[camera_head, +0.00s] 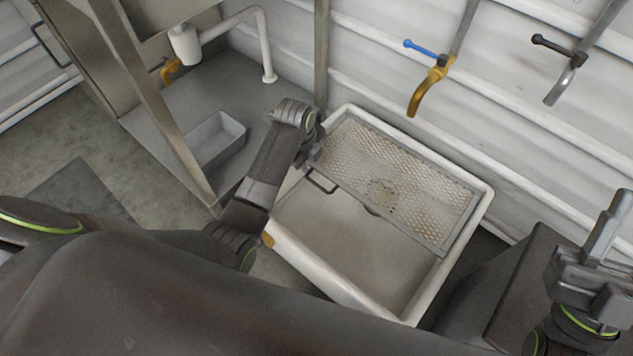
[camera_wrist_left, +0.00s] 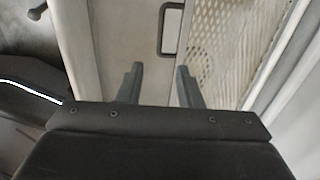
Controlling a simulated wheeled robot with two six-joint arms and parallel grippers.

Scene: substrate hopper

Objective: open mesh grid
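The mesh grid (camera_head: 395,172) is a metal frame with perforated mesh and lies over the back part of the white basin (camera_head: 302,262). Its dark handle (camera_head: 322,183) is on the front edge at the left. In the left wrist view the handle (camera_wrist_left: 171,30) is beyond the fingers, with the mesh (camera_wrist_left: 222,45) to its right. My left gripper (camera_head: 312,158) is beside the grid's left end, near the handle; its fingers (camera_wrist_left: 158,75) are apart with nothing between them. My right gripper (camera_head: 607,235) is at the right edge, away from the basin; its finger opening is unclear.
A blue-handled tap (camera_head: 428,75) and a black-handled tap (camera_head: 570,65) are on the white wall behind. A metal counter with a white curved pipe (camera_head: 262,45) and a small grey tray (camera_head: 215,140) stands at the left. The basin's front part is uncovered.

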